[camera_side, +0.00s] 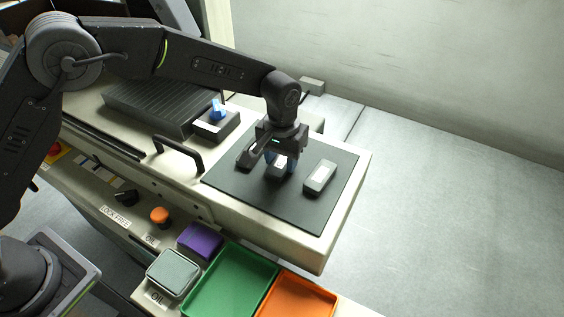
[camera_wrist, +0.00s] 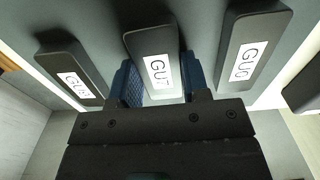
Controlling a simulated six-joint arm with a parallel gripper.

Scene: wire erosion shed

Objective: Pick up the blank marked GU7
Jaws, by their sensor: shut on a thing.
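The blank marked GU7 (camera_wrist: 152,42) is a dark grey bar with a white label, in the middle of the wrist view. My gripper (camera_wrist: 160,82) is shut on it, with one blue finger pad on each side. In the side view my gripper (camera_side: 281,164) points down over the dark mat, with the GU7 blank (camera_side: 277,171) partly hidden between its fingers. I cannot tell whether the blank is clear of the mat. A blank that reads like GUG (camera_wrist: 254,48) lies to the right in the wrist view. Another blank (camera_wrist: 70,72), its label hard to read, lies to the left.
The dark mat (camera_side: 225,187) lies on a pale machine bed, with a light-topped blank (camera_side: 320,177) close to my gripper's right. A black handle (camera_side: 180,150) and a block with a blue knob (camera_side: 217,117) stand left. Green (camera_side: 230,285) and orange (camera_side: 298,298) trays sit in front, lower.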

